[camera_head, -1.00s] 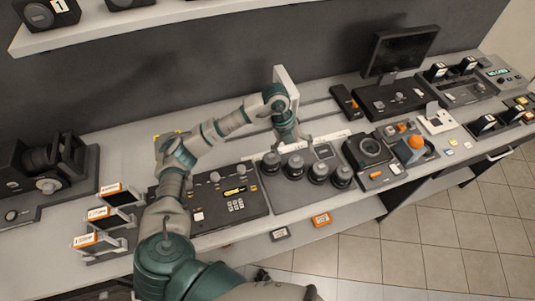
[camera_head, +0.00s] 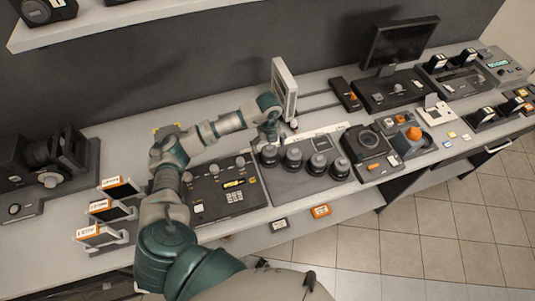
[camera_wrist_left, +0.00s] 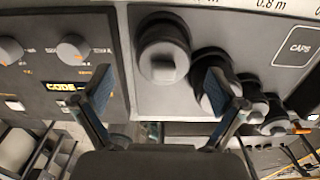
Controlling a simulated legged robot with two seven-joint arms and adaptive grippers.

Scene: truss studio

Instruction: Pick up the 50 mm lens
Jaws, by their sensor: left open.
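Several dark lenses with grey tops stand upright in a row on a grey board (camera_head: 273,189). I cannot read a focal length on any, so I cannot tell which is the 50 mm lens. The leftmost lens (camera_head: 269,156) is nearest my left gripper (camera_head: 268,139). In the left wrist view that lens (camera_wrist_left: 163,60) shows between the two open fingers of my left gripper (camera_wrist_left: 160,84), beyond their tips, and nothing is held. The second lens (camera_wrist_left: 213,88) is partly hidden behind the right finger. My right gripper is not in view.
A control panel (camera_head: 215,205) with knobs lies left of the lens board. A dark device (camera_head: 367,147) with a round top is to its right. A pale upright panel (camera_head: 284,88) stands behind my gripper. The table's front edge is close in front of the lenses.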

